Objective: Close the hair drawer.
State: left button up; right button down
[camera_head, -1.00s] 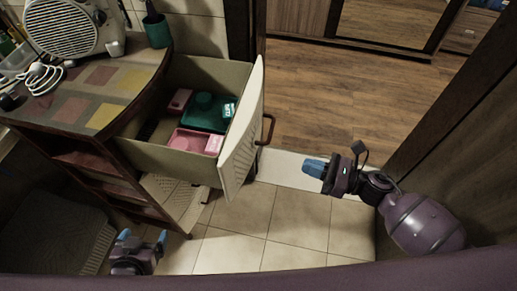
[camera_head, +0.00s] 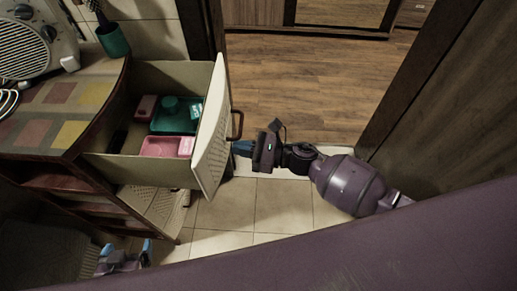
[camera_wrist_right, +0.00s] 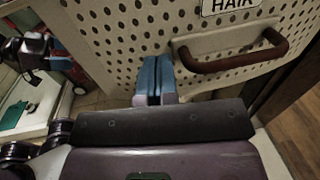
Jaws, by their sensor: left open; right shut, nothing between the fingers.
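The hair drawer (camera_head: 212,140) is pulled well out of the wooden cabinet. Its perforated white front shows in the right wrist view (camera_wrist_right: 120,30) with a "HAIR" label (camera_wrist_right: 229,5). Its brown handle (camera_head: 238,125) also shows there (camera_wrist_right: 235,62). My right gripper (camera_head: 236,147) is shut and empty, its blue fingertips at the drawer front, beside and slightly below the handle. In the wrist view the fingertips (camera_wrist_right: 156,65) point at the panel left of the handle; I cannot tell if they touch. My left gripper (camera_head: 126,247) is open and empty, low at the bottom left.
Inside the drawer are a green container (camera_head: 175,118) and pink boxes (camera_head: 166,146). The cabinet top (camera_head: 55,110) holds a fan-like appliance (camera_head: 30,40) and a green cup (camera_head: 113,40). A dark wooden panel (camera_head: 450,110) stands at the right. The tiled floor (camera_head: 283,205) is clear.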

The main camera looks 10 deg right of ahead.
pick_arm(q)
jog(key=shift+s+r, duration=0.1)
pick_arm(e)
jog(key=shift+x, duration=1.3)
